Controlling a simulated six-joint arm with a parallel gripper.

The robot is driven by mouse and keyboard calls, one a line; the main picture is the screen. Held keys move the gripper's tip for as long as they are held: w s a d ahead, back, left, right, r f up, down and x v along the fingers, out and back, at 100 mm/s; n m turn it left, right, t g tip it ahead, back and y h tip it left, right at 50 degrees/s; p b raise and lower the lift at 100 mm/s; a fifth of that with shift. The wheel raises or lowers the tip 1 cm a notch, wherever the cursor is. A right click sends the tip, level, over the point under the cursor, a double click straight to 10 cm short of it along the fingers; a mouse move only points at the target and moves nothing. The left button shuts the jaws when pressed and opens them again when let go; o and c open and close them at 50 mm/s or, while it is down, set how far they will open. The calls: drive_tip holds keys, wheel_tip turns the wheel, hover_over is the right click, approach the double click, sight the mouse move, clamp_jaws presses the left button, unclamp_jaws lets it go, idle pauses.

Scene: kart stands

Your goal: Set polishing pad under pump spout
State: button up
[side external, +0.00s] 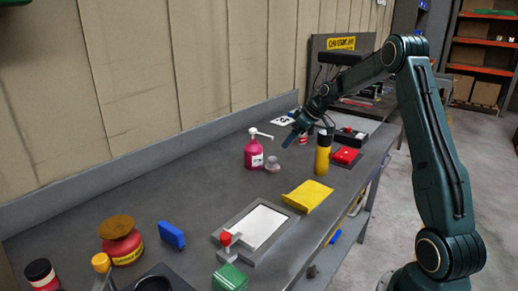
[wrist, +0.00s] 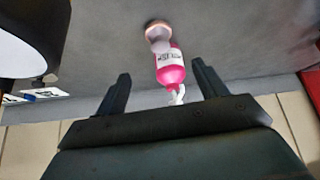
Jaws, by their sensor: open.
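The pump bottle (side external: 254,154) is bright pink with a white label and a white pump; it stands upright near the back of the bench. Its spout (side external: 264,134) points right. A small pale pinkish round piece, apparently the polishing pad (side external: 272,164), rests on the bench right beside the bottle, roughly below the spout tip. In the wrist view the pad (wrist: 158,29) shows at the foot of the bottle (wrist: 170,70). My gripper (side external: 288,142) is open and empty, above and to the right of the bottle. Whether pad and bottle touch is unclear.
A yellow bottle (side external: 323,155) stands right of my gripper, with a red item (side external: 346,155) behind it. A blue block (side external: 171,235) and red jar (side external: 121,244) are at front left. Bench left of the bottle is clear.

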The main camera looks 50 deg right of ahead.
sight(268, 169)
drive_tip(key=x, duration=1.3)
drive_tip(key=shift+w+f, duration=0.2)
drive_tip(key=shift+f, duration=0.05)
drive_tip(key=c, duration=1.1)
drive_tip(key=shift+o, duration=0.2)
drive_tip(key=shift+a, duration=0.1)
drive_tip(key=shift+s+a, duration=0.1)
drive_tip(key=shift+a, duration=0.05)
drive_tip(key=shift+s+a, duration=0.6)
drive_tip(key=shift+a, duration=0.35)
